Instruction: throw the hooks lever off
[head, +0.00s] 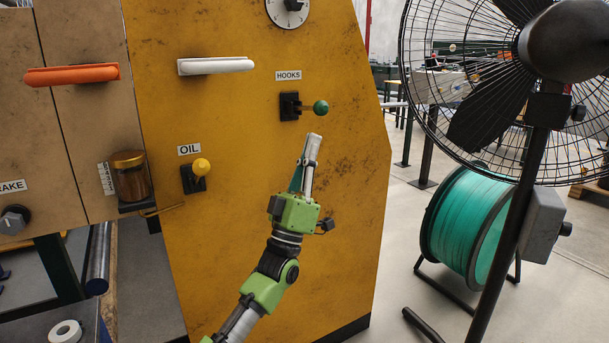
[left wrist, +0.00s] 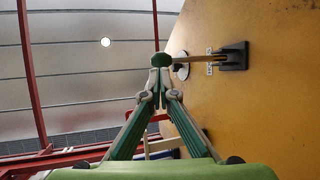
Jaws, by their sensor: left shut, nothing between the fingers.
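The hooks lever (head: 320,107) has a green ball knob and juts from a black plate (head: 289,106) on the yellow panel, under the HOOKS label (head: 288,76). My left gripper (head: 312,137) is shut and empty, pointing up just below the knob, with a small gap showing in the head view. In the left wrist view, the green knob (left wrist: 160,59) shows just beyond the closed fingertips (left wrist: 160,80), and the lever's stem runs right to its black plate (left wrist: 234,57). Whether the fingertips touch the knob cannot be told there. My right gripper is not in view.
The yellow panel (head: 240,130) also bears a white handle (head: 215,66), a dial (head: 288,8) and a yellow-knobbed OIL lever (head: 201,168). A fan (head: 500,80) and a teal spool (head: 468,228) stand to the right. Open floor lies between panel and spool.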

